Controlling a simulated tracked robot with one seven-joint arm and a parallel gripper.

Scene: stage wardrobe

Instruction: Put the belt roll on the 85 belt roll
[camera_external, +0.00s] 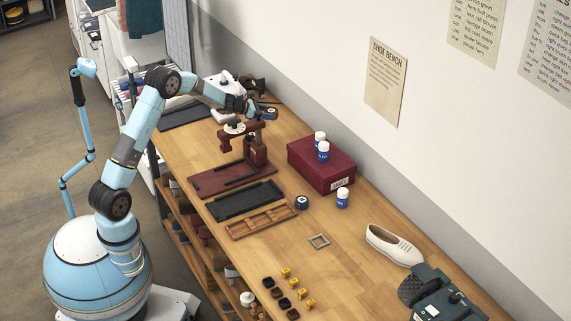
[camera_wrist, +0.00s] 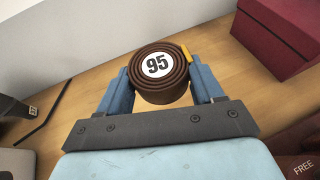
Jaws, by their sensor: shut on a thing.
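My gripper (camera_wrist: 160,88) is shut on a brown coiled belt roll (camera_wrist: 151,88) whose white label reads 95. The roll sits between the blue fingers, with a yellow tab at its right edge. In the external view my gripper (camera_external: 262,110) holds it above the far part of the bench, beside the dark red press. A small dark roll-like thing (camera_external: 301,203) with a pale label stands on the bench in front of the red box; its number is too small to read. I cannot tell which thing is the 85 belt roll.
The dark red press (camera_external: 256,150) stands just below my gripper. The red box (camera_external: 322,164) bears white-and-blue bottles, with another bottle (camera_external: 342,198) beside it. A black tray (camera_external: 245,201) and wooden tray (camera_external: 262,222) lie nearer. Bare bench surrounds the metal frame (camera_external: 318,241).

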